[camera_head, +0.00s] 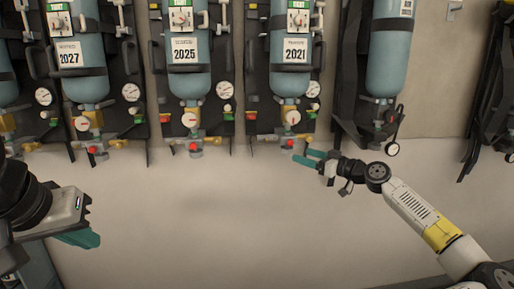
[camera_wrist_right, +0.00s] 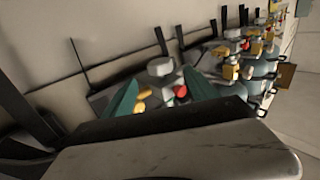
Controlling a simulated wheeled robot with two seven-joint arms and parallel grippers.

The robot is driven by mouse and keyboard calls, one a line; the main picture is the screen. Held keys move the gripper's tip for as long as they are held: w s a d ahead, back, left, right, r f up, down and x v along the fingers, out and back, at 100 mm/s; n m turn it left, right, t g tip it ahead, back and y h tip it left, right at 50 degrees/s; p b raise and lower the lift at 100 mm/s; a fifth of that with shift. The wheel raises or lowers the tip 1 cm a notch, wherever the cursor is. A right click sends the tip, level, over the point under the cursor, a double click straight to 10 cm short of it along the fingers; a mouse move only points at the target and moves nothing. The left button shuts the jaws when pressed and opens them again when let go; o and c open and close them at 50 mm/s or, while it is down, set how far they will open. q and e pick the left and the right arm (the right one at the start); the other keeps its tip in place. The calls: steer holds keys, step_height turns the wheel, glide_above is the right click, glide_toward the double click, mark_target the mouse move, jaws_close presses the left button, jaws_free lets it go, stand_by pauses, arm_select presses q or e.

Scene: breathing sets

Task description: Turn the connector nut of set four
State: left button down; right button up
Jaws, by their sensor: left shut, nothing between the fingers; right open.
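The breathing set labelled 2021 (camera_head: 295,85) hangs on the wall, fourth from the left among those in view. A red knob (camera_head: 290,143) and grey connector fittings sit at its lower end. My right gripper (camera_head: 307,158) is open just below and right of these fittings. In the right wrist view its teal fingers (camera_wrist_right: 160,97) stand apart. A round grey fitting (camera_wrist_right: 160,67), a red knob (camera_wrist_right: 180,91) and a yellow part (camera_wrist_right: 141,95) show between and beyond them. I cannot tell whether a finger touches them. My left gripper (camera_head: 80,239) is shut and empty at the lower left.
Sets labelled 2025 (camera_head: 186,85) and 2027 (camera_head: 86,85) hang to the left. Another set (camera_head: 388,60) with a dangling gauge (camera_head: 393,149) hangs to the right. The wall below the sets is clear.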

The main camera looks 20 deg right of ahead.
mark_target(292, 152)
steer(key=x, duration=0.9)
steer(key=shift+s, duration=0.1)
steer(key=shift+c, duration=0.2)
steer(key=c, duration=1.3)
steer(key=shift+m+h, duration=0.3)
steer(key=shift+h, duration=0.2)
